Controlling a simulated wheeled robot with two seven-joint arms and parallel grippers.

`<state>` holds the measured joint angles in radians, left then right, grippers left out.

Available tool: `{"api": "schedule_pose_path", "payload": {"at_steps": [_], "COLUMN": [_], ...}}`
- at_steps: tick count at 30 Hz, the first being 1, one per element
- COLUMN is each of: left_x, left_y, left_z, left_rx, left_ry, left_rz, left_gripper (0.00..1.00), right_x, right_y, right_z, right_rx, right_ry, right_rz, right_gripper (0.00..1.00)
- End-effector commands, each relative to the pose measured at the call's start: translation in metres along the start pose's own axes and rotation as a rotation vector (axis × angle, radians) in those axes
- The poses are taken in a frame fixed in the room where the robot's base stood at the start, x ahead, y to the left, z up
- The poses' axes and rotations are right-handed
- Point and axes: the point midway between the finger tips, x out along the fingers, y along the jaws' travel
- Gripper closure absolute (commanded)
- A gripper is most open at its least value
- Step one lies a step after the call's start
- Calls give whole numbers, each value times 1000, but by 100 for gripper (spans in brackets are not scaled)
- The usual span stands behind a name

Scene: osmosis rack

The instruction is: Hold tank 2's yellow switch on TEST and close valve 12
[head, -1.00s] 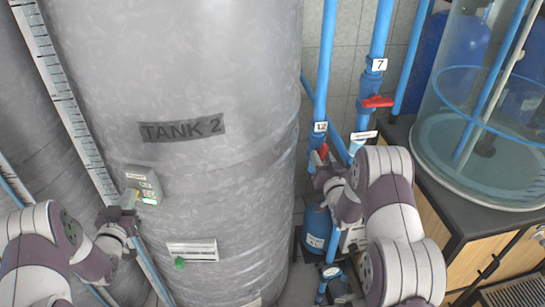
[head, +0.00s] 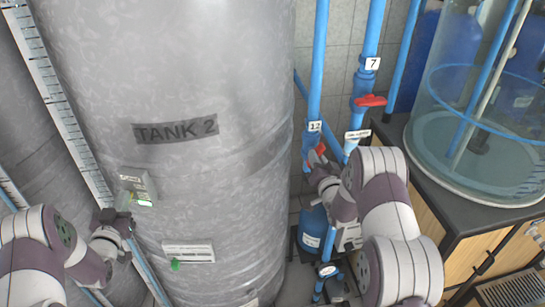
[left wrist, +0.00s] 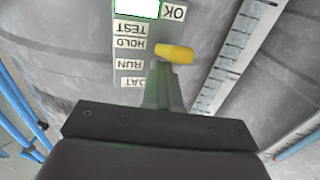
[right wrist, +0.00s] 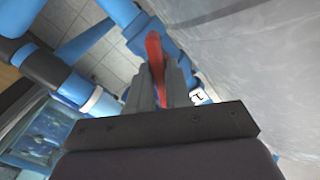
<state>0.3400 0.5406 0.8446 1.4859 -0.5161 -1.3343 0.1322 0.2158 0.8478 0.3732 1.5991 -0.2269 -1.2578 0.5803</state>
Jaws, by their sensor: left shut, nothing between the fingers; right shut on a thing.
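Tank 2 (head: 170,80) is the big grey cylinder in the head view. Its small control panel (head: 137,184) has a lit green screen. In the left wrist view the yellow switch (left wrist: 175,53) sits beside the upside-down TEST and HOLD labels; I cannot tell its exact setting. My left gripper (left wrist: 160,72) is shut and empty, its tips close to the switch; contact is unclear. Valve 12's red handle (right wrist: 155,55) is between the fingers of my right gripper (right wrist: 160,78), which is shut on it. In the head view the handle (head: 320,149) is partly hidden.
Valve 7 (head: 370,100), with a red handle, is on the blue pipe to the right. A clear cylindrical tank (head: 490,110) stands on a dark counter at the right. A white label with a green knob (head: 174,265) is lower on tank 2.

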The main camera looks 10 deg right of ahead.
Motion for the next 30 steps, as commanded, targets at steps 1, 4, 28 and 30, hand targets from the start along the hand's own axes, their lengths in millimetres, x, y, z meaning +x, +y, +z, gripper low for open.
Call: {"api": "schedule_pose_path", "payload": {"at_steps": [1,4,28,30], "left_x": [0,0,0,0], "left_y": [0,0,0,0], "left_z": [1,1,1,1], "left_rx": [-1,-1,-1,-1], "left_ry": [-2,-2,-2,-2], "left_rz": [0,0,0,0], "left_gripper": [100,100,100,100], "right_x": [0,0,0,0], "right_y": [0,0,0,0], "right_z": [1,0,1,1], "right_rx": [39,134,854,901], "right_ry": [-1,-1,-2,-3], "right_rz": [0,0,1,2], "right_gripper": [100,100,100,100]}}
